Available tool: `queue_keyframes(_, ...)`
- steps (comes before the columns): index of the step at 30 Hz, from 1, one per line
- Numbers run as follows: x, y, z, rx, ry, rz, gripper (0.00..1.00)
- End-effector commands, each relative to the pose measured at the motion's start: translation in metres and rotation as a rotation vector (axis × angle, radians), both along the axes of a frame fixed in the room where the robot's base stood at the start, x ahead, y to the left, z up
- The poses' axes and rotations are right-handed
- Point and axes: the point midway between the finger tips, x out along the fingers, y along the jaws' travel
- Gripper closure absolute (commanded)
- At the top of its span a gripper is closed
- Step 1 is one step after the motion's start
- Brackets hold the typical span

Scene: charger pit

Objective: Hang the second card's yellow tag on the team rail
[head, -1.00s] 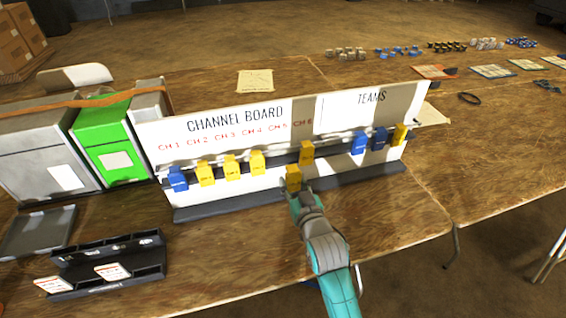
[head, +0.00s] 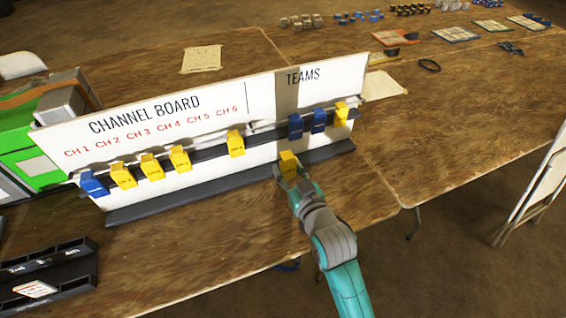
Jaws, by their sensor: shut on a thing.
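My gripper (head: 288,172) is shut on a yellow tag (head: 288,160). It holds the tag in front of the board, below and slightly left of the first blue tag (head: 295,127) under TEAMS. The team rail (head: 307,132) also carries a second blue tag (head: 319,121) and a yellow tag (head: 341,114) at its right end. A card (head: 35,289) lies in the dark rack (head: 70,273) at lower left; its writing is too small to read.
The channel board (head: 150,110) carries a blue tag (head: 94,184) and several yellow tags (head: 152,166) on its channel side. Bare table lies in front of the board. A paper sheet (head: 202,59) lies behind it.

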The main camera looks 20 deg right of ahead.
Motion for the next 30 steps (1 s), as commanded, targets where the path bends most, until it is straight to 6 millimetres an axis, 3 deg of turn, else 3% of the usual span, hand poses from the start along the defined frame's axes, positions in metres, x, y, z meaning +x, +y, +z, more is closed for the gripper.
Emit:
queue_keyframes(8, 0.005, 0.0, 0.001, 0.0, 0.0, 0.0, 0.87)
queue_keyframes(30, 0.049, 0.0, 0.001, 0.0, 0.001, 0.0, 0.87)
